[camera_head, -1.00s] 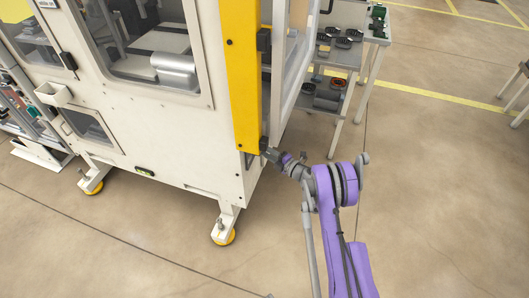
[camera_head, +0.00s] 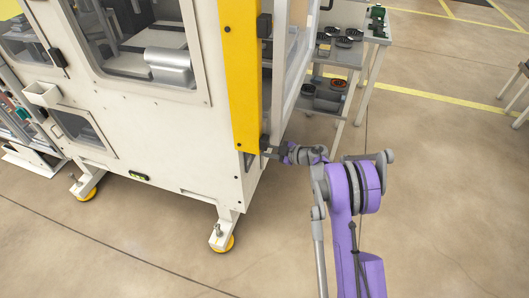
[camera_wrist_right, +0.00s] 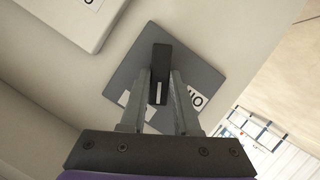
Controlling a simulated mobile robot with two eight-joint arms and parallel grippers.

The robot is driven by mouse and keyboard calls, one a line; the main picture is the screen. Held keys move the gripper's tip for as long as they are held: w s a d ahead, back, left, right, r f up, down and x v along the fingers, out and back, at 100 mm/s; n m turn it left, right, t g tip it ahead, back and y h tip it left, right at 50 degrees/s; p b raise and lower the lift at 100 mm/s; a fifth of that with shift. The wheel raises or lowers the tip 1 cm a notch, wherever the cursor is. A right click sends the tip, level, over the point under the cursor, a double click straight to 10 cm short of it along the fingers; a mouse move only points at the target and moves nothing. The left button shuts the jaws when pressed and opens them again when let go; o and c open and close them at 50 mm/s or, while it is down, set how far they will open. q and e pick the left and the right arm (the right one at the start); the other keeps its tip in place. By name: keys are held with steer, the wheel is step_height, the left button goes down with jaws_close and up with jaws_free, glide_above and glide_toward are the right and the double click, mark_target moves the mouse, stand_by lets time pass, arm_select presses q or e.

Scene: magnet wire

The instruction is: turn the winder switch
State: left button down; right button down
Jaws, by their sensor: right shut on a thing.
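The winder switch shows in the right wrist view as a black handle (camera_wrist_right: 161,58) on a dark grey square plate (camera_wrist_right: 205,80). The plate looks tilted in that view and carries white labels, one with partly hidden dark lettering. My right gripper (camera_wrist_right: 160,82) is shut on the black handle, with one finger on each side. In the head view my right gripper (camera_head: 274,152) is at the lower end of the yellow post (camera_head: 240,75) on the machine's corner. The switch itself is too small to make out there. My left gripper is not in view.
The white machine cabinet (camera_head: 160,135) on yellow-wheeled feet fills the left and middle. A grey table (camera_head: 345,52) with several dark parts stands behind it on the right. The floor (camera_head: 450,190) at the right is clear.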

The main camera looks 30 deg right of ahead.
steer(key=m+g+y, duration=0.1)
steer(key=m, duration=0.1)
steer(key=m+g+b, duration=0.1)
steer(key=m, duration=0.1)
steer(key=shift+w+d+y, duration=0.15)
steer(key=shift+d+y, duration=0.05)
steer(key=shift+y, duration=0.2)
stand_by(0.4)
steer(key=c, duration=0.6)
jaws_free()
steer(key=shift+c, duration=0.2)
steer(key=shift+r, duration=0.1)
steer(key=p+v, duration=0.2)
steer(key=v, duration=0.9)
steer(key=shift+d, duration=0.1)
